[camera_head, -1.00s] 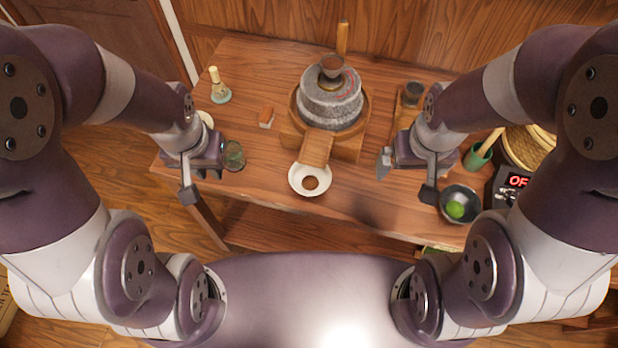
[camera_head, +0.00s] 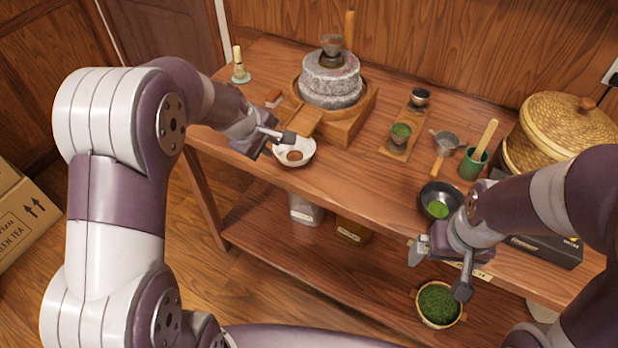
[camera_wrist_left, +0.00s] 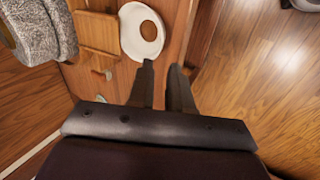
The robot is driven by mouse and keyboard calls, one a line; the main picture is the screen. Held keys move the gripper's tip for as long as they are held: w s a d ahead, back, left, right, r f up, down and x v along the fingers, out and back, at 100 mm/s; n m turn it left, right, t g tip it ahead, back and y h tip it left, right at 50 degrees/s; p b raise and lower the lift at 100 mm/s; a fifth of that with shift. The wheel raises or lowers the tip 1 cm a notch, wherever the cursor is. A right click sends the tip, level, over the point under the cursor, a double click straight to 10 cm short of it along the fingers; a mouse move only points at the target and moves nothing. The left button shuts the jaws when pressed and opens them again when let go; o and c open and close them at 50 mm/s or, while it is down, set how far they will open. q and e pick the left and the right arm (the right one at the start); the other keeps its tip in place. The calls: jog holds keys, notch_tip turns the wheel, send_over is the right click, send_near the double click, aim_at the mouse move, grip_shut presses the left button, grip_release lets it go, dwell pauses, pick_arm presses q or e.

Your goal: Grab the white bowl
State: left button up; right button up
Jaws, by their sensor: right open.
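The white bowl (camera_head: 306,153) sits upright near the table's front edge, below the wooden chute (camera_head: 303,122) of the stone mill (camera_head: 331,80), with a little brown matter inside. It also shows at the top of the left wrist view (camera_wrist_left: 130,38). My left gripper (camera_head: 276,143) is at the bowl's left rim. Its two fingers (camera_wrist_left: 164,66) stand a narrow gap apart, one tip overlapping the bowl's near edge; I cannot tell whether it touches. My right gripper (camera_head: 440,271) is open and empty in front of the table's front edge at the right.
A dark bowl with green matter (camera_head: 431,190), a green cup (camera_head: 473,163), a strainer (camera_head: 446,141) and a woven basket (camera_head: 563,128) crowd the table's right. A green-filled bowl (camera_head: 438,305) is lower, below my right gripper. The table between white and dark bowls is clear.

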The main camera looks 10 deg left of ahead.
aim_at(285, 160)
pick_arm(q)
jog(key=shift+n, duration=0.4)
jog(key=x, duration=0.5)
jog(key=a+x, duration=0.1)
jog(key=x, duration=0.1)
jog(key=shift+w+f+b, duration=0.15)
jog(key=shift+w+b, duration=0.25)
jog(key=shift+d+f, duration=0.25)
jog(key=shift+d, duration=0.1)
jog(key=x, duration=0.5)
jog(key=shift+w+d+f, duration=0.1)
jog(key=shift+f, duration=0.15)
jog(key=shift+r, duration=0.1)
jog(key=shift+c, duration=0.9)
grip_shut()
